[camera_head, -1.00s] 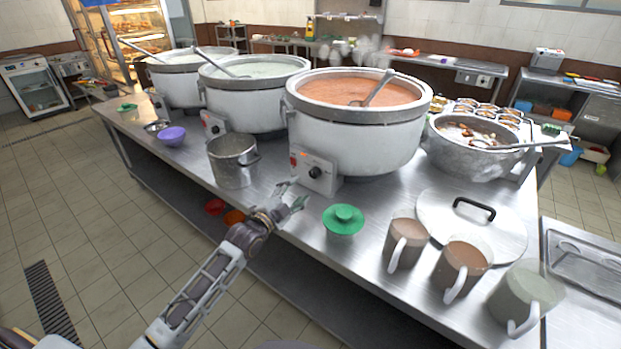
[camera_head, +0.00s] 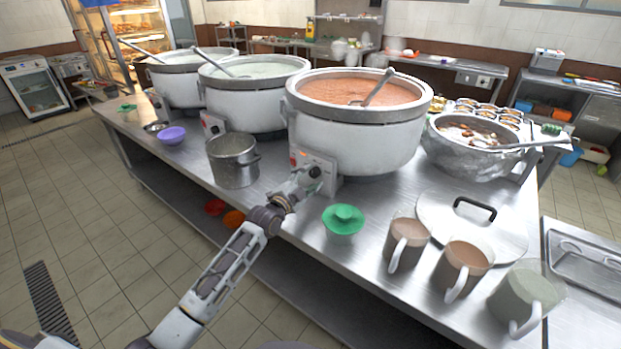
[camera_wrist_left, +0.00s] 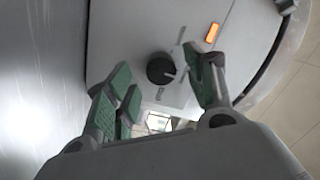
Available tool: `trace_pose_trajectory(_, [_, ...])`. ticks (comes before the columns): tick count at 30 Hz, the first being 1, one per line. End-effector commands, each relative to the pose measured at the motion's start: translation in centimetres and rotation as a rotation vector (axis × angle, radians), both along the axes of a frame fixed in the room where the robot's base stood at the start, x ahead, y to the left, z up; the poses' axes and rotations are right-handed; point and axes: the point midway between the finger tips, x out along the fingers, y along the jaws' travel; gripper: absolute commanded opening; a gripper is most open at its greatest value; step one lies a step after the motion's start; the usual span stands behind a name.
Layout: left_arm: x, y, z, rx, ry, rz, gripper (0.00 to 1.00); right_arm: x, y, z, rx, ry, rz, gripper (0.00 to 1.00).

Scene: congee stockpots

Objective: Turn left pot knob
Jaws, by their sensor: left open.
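Three big white pots with grey rims stand in a row on the steel table. The nearest pot (camera_head: 355,135) holds orange-red congee, and its control box (camera_head: 326,161) carries a black round knob (camera_head: 315,172). The middle pot (camera_head: 245,108) and the far-left pot (camera_head: 178,90) hold pale congee. My left gripper (camera_head: 306,180) is at the nearest pot's control box, its fingers partly covering the box. In the left wrist view the open gripper (camera_wrist_left: 160,80) has green-padded fingers on both sides of the black knob (camera_wrist_left: 160,68). I cannot tell whether they touch it.
Several mugs (camera_head: 407,246) and a large pot lid (camera_head: 497,236) are at right. A purple bowl (camera_head: 171,135) sits at left. The front table edge is below my arm.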

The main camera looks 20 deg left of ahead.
Motion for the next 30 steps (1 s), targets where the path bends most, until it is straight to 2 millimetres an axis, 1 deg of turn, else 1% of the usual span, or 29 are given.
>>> trace_pose_trajectory(3, [0.7,-0.2,0.0,0.000,-0.001,0.001,0.54,-0.1,0.0,-0.1,0.001,0.002,-0.001,0.38])
trace_pose_trajectory(7, [1.2,-0.4,0.0,0.001,-0.001,0.001,0.54,-0.1,0.1,-0.1,0.001,0.003,-0.001,0.38])
trace_pose_trajectory(18, [1.4,-0.4,0.0,0.001,0.000,0.000,0.54,-0.2,0.1,0.0,0.000,0.005,-0.001,0.38])
trace_pose_trajectory(19, [1.4,-0.4,0.0,0.001,0.000,0.000,0.53,-0.2,0.1,0.0,0.000,0.005,-0.001,0.38])
trace_pose_trajectory(27, [1.4,-0.4,0.0,0.001,0.000,0.000,0.18,-0.2,0.1,0.0,0.000,0.004,-0.001,0.38])
trace_pose_trajectory(29, [1.4,-0.4,0.0,0.001,0.000,0.000,0.10,-0.2,0.1,0.0,0.000,0.004,-0.001,0.38])
trace_pose_trajectory(30, [1.4,-0.4,0.0,0.001,0.000,0.000,0.08,-0.1,0.1,0.0,0.001,0.003,-0.001,0.38])
